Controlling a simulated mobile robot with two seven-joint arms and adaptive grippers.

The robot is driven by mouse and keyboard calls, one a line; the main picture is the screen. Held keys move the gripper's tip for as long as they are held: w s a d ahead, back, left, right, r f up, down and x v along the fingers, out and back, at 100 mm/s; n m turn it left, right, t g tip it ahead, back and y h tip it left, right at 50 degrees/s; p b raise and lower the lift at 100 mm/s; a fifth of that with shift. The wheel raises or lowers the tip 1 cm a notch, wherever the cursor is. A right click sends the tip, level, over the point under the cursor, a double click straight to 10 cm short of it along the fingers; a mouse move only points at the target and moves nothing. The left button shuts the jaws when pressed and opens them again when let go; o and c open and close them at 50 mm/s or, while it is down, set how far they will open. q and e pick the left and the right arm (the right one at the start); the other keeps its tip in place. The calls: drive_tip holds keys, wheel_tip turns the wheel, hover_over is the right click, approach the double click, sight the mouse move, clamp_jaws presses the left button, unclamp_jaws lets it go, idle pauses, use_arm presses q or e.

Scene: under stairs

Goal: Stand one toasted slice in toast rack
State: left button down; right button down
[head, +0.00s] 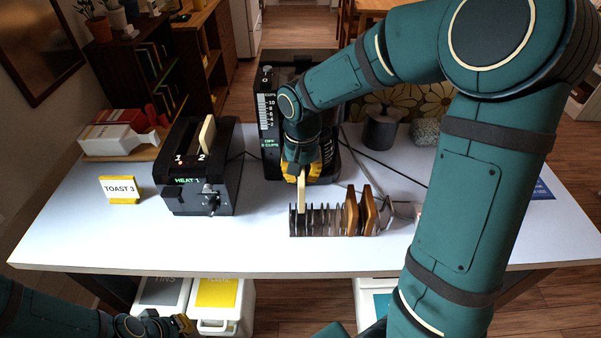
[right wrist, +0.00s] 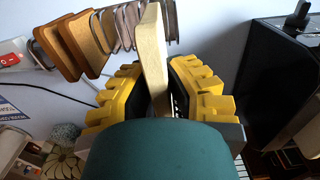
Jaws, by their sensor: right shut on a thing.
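The wire toast rack (head: 318,222) stands on the white table. Two brown toasted slices (head: 352,211) stand in its right part; they also show in the right wrist view (right wrist: 70,45). My right gripper (head: 301,174) is above the rack's left end, shut on a pale slice (head: 301,197). This slice is upright, its lower end at the rack's left slots; whether it rests there is unclear. The right wrist view shows it between the yellow fingers (right wrist: 153,62). The black toaster (head: 197,190) has another pale slice (head: 207,134) sticking up. My left gripper (head: 183,324) is low at lower left, apparently empty, opening unclear.
A black coffee maker (head: 268,105) stands right behind my right gripper. A "TOAST 3" card (head: 120,188) and a red-white package (head: 115,135) are left of the toaster. The table's front left is clear.

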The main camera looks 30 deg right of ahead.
drive_tip(key=shift+f, duration=0.1)
wheel_tip(320, 180, down, 4)
drive_tip(key=b, duration=0.3)
drive_tip(key=shift+f+b, duration=0.2)
drive_tip(key=shift+b, duration=0.1)
drive_tip(key=shift+f+b, duration=2.25)
drive_tip(key=shift+f, duration=0.7)
drive_tip(key=shift+c, duration=1.8)
unclamp_jaws()
drive_tip(key=shift+r, duration=0.15)
wheel_tip(320, 180, up, 8)
drive_tip(key=p, duration=0.6)
